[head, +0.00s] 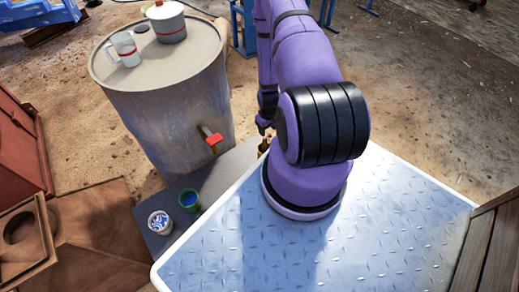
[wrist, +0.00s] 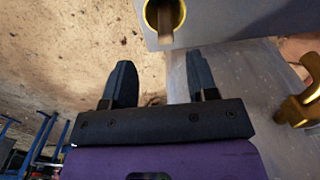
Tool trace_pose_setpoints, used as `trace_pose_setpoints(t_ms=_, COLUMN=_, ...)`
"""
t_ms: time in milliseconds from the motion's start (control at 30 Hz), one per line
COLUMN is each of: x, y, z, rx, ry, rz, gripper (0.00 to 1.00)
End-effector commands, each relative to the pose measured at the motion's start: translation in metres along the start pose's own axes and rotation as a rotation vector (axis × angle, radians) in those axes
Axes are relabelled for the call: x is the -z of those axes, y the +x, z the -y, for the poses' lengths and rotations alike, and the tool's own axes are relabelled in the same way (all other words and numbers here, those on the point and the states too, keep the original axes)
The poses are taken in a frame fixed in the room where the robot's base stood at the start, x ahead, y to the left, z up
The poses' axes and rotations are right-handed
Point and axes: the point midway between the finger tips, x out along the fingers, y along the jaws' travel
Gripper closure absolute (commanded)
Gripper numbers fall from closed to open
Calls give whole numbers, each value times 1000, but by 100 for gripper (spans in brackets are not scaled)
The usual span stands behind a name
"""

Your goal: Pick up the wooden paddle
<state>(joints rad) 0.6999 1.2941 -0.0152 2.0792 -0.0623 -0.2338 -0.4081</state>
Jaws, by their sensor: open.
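In the wrist view, a brown wood-coloured stick (wrist: 166,26), which looks like the wooden paddle, stands in a yellow-rimmed cup (wrist: 150,17) at the top. Only part of the stick shows. My gripper (wrist: 160,66) is open, its two dark fingers apart with nothing between them. The cup and stick lie just beyond the fingertips, apart from them in the picture. In the head view, my gripper (head: 264,124) is mostly hidden behind my purple arm. A small yellow thing (head: 263,147) shows just below it, probably the same cup. The paddle cannot be made out there.
A grey drum (head: 165,105) with a red-handled tap (head: 212,139) stands left of my arm, with a mug (head: 125,49) and a lidded pot (head: 167,20) on top. Green (head: 189,200) and white-blue (head: 160,222) cups stand on a grey slab (head: 205,222). A brass fitting (wrist: 300,103) is near my right finger.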

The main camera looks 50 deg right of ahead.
Motion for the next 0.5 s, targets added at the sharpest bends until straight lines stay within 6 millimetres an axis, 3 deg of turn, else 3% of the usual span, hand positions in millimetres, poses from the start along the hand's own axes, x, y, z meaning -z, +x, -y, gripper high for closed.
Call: trace_pose_setpoints(t_ms=500, x=-2, y=57, z=1, rx=1, ry=1, rz=1, gripper=47)
